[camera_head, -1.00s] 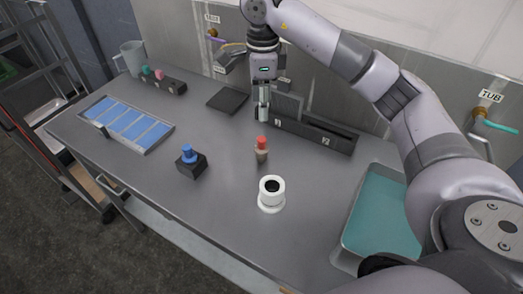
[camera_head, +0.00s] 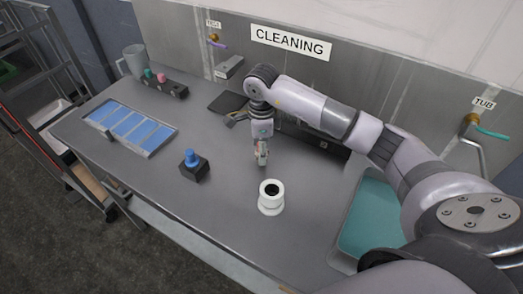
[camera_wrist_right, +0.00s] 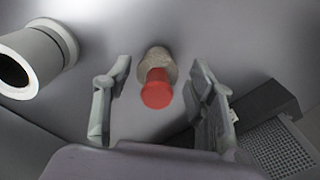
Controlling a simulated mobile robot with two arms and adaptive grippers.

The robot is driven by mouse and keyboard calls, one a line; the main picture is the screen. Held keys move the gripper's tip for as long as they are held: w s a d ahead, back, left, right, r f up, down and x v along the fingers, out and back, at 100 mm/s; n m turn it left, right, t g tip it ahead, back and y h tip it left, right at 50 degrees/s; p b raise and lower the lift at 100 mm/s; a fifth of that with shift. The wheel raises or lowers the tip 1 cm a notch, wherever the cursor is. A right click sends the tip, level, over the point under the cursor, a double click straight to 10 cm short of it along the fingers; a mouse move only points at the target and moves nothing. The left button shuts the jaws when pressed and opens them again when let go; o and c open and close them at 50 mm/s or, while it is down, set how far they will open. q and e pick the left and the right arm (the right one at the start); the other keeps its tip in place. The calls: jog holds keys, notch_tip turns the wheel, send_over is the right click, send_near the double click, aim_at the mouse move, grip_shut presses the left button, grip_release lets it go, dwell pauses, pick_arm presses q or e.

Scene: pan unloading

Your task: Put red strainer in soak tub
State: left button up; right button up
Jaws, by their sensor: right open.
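The red strainer (camera_wrist_right: 157,92) has a red round top and a tan-grey lower part. In the right wrist view it stands between the two spread fingers of my right gripper (camera_wrist_right: 160,105), with a gap on each side. In the head view my right gripper (camera_head: 262,158) points down over its spot and hides most of it. The soak tub (camera_head: 343,262), a grey tray with a teal inside, is at the right of the table, partly behind my right arm. My left gripper is not in view.
A white cylinder (camera_head: 271,197) stands in front of the right gripper. A blue-topped item (camera_head: 191,160) sits in a dark block to the left. A blue sectioned tray (camera_head: 150,146) lies farther left. A dark slotted rack (camera_head: 325,144) stands behind. Table between them is clear.

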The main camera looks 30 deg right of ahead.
jog(key=shift+s+a+f+p, duration=0.1)
jog(key=shift+f+p, duration=0.25)
jog(key=shift+f, duration=1.2)
grip_shut()
jog(key=shift+r, duration=0.15)
